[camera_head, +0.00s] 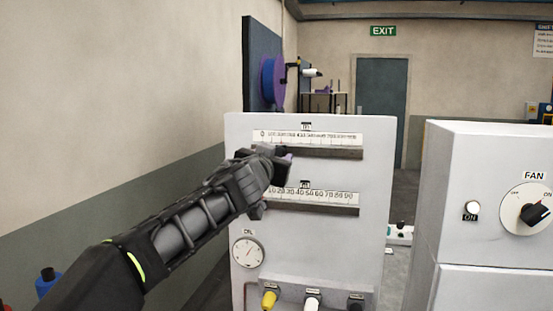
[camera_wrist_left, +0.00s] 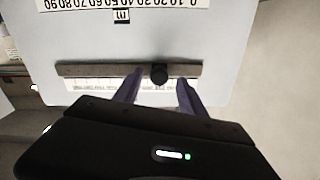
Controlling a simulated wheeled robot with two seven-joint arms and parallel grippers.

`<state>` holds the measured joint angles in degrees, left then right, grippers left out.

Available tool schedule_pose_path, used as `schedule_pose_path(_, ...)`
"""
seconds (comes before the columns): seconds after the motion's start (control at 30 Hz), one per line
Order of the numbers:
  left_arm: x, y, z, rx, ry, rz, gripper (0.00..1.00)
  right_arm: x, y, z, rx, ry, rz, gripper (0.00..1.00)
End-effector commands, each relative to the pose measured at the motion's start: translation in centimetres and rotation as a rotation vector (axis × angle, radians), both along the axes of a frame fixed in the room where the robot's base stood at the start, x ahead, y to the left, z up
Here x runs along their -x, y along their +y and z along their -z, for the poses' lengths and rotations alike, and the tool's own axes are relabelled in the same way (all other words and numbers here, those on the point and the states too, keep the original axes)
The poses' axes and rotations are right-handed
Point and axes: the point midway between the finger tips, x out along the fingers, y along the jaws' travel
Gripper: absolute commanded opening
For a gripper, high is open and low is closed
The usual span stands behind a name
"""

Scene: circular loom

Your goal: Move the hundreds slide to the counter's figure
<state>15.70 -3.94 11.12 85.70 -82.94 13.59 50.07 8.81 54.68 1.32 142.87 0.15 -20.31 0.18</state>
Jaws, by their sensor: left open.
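A grey-white panel (camera_head: 237,135) carries an upper scale (camera_head: 330,136) and a lower scale (camera_head: 335,197), each with a dark rail below it. The upper rail (camera_head: 340,154) also shows upside down in the left wrist view (camera_wrist_left: 105,70). A round black knob (camera_wrist_left: 160,74) sits on that rail, towards its zero end. My left gripper (camera_head: 284,160) is in front of the rail's left part. In the left wrist view, its open fingers (camera_wrist_left: 160,82) stand either side of the knob; contact is unclear. In the head view my gripper hides the knob. I cannot make out a counter's figure.
A round dial (camera_head: 246,252) is low on the panel, with yellow (camera_head: 269,299), white (camera_head: 312,302) and black (camera_head: 355,302) knobs at the bottom. A white cabinet with a FAN knob (camera_head: 535,213) stands at the right. A purple spool (camera_head: 272,82) is behind.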

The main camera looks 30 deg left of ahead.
Motion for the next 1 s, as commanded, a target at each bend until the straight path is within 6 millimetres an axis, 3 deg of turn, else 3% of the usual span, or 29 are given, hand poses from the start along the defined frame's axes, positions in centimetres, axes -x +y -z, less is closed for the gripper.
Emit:
schedule_pose_path(0.2, 3.6, -1.2, 0.1, -0.001, -0.003, 0.001, 0.48, -0.1, 0.1, 1.3, -0.003, -0.004, -0.001, 0.0)
schedule_pose_path(0.33, 4.8, -1.7, 0.1, 0.0, 0.0, 0.0, 0.48, -0.2, 0.1, 1.5, -0.004, -0.006, -0.001, 0.0)
schedule_pose_path(1.0, 5.1, -1.8, 0.1, 0.0, 0.001, 0.0, 0.48, -0.2, 0.1, 1.4, -0.004, -0.007, -0.002, 0.0)
